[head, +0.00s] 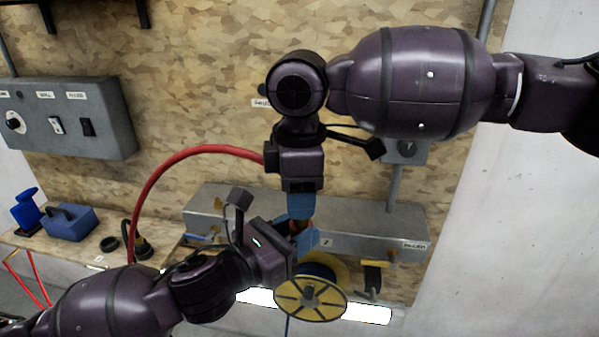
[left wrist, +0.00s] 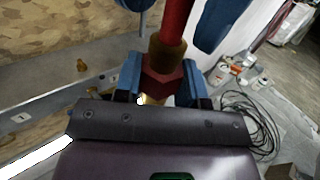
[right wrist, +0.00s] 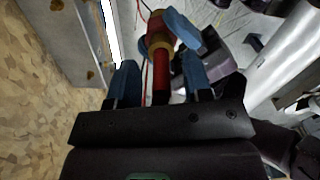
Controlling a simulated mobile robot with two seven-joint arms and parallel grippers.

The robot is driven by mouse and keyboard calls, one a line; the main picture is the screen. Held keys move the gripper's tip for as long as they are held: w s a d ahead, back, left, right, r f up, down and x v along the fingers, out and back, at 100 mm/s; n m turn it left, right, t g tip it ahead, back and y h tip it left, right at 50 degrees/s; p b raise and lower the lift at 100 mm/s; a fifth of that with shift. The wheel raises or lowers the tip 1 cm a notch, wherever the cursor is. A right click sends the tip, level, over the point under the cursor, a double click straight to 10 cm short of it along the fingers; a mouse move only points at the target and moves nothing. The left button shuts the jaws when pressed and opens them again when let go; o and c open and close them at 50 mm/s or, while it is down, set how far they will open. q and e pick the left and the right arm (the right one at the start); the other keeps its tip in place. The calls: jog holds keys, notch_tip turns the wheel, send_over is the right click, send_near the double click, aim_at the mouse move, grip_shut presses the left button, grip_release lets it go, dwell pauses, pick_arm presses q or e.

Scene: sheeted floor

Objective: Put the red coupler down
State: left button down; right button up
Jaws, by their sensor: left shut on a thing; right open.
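The red coupler (left wrist: 163,82) has a red body and a brass collar and shows in the left wrist view between the blue fingers of my left gripper (left wrist: 160,88), which is shut on it. It also shows in the right wrist view (right wrist: 158,42), beyond the fingertips of my right gripper (right wrist: 160,80). My right gripper is open, with its fingers either side of the red hose (right wrist: 161,80) that runs to the coupler. In the head view my left gripper (head: 298,240) is just below my right gripper (head: 301,208), and the coupler is mostly hidden there.
A grey rail (head: 375,225) with labels and brass fittings runs behind the grippers. A yellow reel (head: 310,298) hangs below them. A grey switch box (head: 65,118) is on the wall, and a blue block (head: 70,222) is on the ledge at left. The red hose arcs at left.

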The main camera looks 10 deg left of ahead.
jog(key=shift+f, duration=0.3)
jog(key=shift+c, duration=0.2)
grip_shut()
pick_arm(q)
jog(key=c, duration=0.6)
grip_release()
